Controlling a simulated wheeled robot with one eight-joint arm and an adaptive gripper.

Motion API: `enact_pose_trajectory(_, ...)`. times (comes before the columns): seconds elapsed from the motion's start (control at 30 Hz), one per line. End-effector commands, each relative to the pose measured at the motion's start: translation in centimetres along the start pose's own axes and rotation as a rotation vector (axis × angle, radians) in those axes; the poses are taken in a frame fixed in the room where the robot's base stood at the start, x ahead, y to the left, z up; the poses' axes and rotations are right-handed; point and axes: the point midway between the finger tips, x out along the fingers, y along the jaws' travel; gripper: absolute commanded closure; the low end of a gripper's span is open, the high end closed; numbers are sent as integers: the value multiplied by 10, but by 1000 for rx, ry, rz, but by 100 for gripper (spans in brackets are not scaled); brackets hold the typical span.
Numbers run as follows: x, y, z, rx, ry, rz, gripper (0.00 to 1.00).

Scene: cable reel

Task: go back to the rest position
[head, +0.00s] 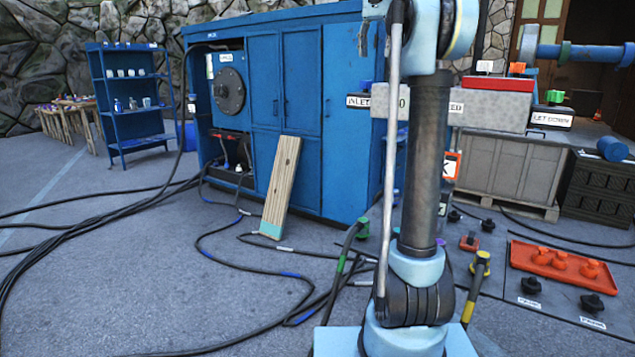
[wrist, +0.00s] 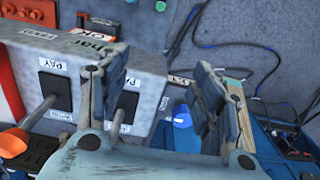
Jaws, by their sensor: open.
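My gripper (wrist: 158,90) shows in the wrist view with its two fingers spread wide apart. Nothing is held between the fingers. Behind the gap are a grey block (wrist: 150,75) with "PAY" labels, dark panels and levers, and a small blue knob (wrist: 182,117). The left finger overlaps the block in the picture; I cannot tell how far apart they are. In the head view my arm rises at centre right and leaves the top of the picture, so the gripper is not clearly seen there.
A blue cabinet (head: 262,100) stands behind, with a wooden plank (head: 281,185) leaning on it. Black cables (head: 215,247) cross the floor at left. A red tray (head: 540,262) with orange knobs lies at right. A grey beam (head: 490,108) sits behind my arm. A blue shelf (head: 103,85) stands far left.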

Motion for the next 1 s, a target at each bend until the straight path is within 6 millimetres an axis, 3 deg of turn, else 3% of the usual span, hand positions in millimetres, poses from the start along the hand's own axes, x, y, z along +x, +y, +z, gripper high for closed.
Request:
enact_pose_trajectory(0.27, 32, 17, 26, -59, 17, -10, 40)
enact_pose_trajectory(0.47, 78, 38, 58, -127, 38, -19, 40)
enact_pose_trajectory(0.77, 163, 73, 113, -231, 70, -31, 40)
enact_pose_trajectory(1.0, 244, 102, 161, -316, 97, -38, 40)
